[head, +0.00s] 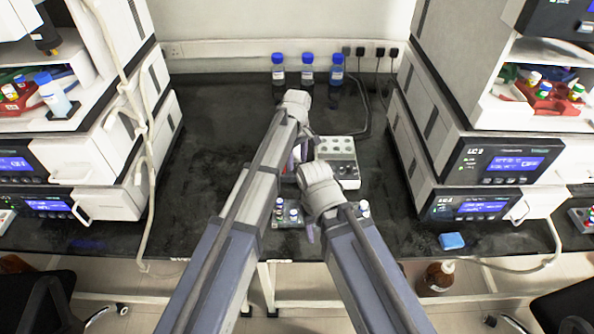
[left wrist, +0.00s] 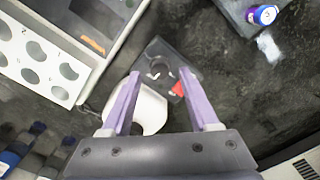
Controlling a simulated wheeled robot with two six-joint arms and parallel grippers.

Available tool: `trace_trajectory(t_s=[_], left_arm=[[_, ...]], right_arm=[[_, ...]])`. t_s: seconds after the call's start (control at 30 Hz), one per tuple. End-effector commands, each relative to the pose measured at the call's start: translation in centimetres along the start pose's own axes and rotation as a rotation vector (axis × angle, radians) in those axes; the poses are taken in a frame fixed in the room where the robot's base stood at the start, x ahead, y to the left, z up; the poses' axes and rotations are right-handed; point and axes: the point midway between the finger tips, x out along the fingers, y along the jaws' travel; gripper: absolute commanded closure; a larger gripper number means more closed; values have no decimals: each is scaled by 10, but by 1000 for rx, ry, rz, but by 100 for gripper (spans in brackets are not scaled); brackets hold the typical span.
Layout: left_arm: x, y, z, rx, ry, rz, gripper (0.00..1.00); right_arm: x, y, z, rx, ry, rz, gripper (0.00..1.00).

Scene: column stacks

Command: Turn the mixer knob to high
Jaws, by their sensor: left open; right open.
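My left gripper (head: 297,155) hangs left of a white block with wells; its two purple fingers (left wrist: 165,105) are apart with nothing held between them in the left wrist view. Beyond and between the fingertips is what looks like the mixer (left wrist: 150,112), with a white rounded part and a dark panel. The panel has a grey round part (left wrist: 158,68), possibly the knob, and a red piece (left wrist: 178,89). I cannot read its setting. In the head view my left arm hides most of the mixer. My right gripper (head: 311,232) is open, low and nearer, beside small vials.
The white block with wells (head: 335,147) stands close on the right and shows in the left wrist view (left wrist: 35,57). Blue-capped bottles (head: 307,75) stand at the back. Instrument stacks (head: 470,170) flank the bench. The dark bench left of my arms is mostly clear.

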Motion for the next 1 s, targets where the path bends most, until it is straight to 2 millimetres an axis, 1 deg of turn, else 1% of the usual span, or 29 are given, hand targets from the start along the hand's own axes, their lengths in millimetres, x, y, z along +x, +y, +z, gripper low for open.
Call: trace_trajectory(t_s=[0.03, 0.13, 0.27, 0.5, 1.0], left_arm=[[13, 0, 0, 0, 0, 0, 39], [21, 0, 0, 0, 0, 0, 39], [25, 0, 0, 0, 0, 0, 39], [23, 0, 0, 0, 0, 0, 39], [24, 0, 0, 0, 0, 0, 96]], right_arm=[[13, -1, -1, 0, 0, 0, 50], [21, -2, -1, 0, 0, 0, 50], [25, -2, -1, 0, 0, 0, 50], [23, -2, -1, 0, 0, 0, 50], [23, -2, -1, 0, 0, 0, 50]])
